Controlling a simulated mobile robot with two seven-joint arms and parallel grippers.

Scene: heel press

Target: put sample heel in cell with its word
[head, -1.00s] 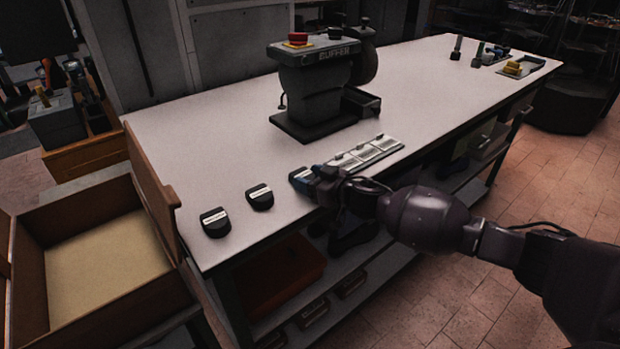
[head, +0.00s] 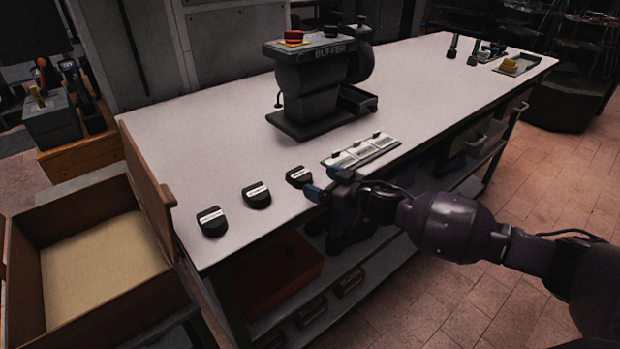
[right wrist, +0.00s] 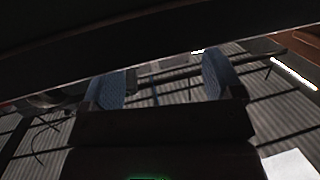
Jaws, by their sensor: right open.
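Three black heels with white word labels lie in a row along the table's front edge: a left one (head: 211,222), a middle one (head: 256,196) and a right one (head: 299,177). Their words are too small to read. A pale strip of labelled cells (head: 361,150) lies to the right of them. My right gripper (head: 324,184) is open at the table's front edge, just right of the right heel and below the strip. In the right wrist view its blue finger pads (right wrist: 164,84) stand apart with nothing held between them. My left gripper is out of view.
A dark buffer machine (head: 318,85) stands on the white table (head: 220,115) behind the strip. A wooden bin (head: 105,255) adjoins the left end. Tools and a yellow item (head: 510,65) lie at the far right. The table between heels and buffer is clear.

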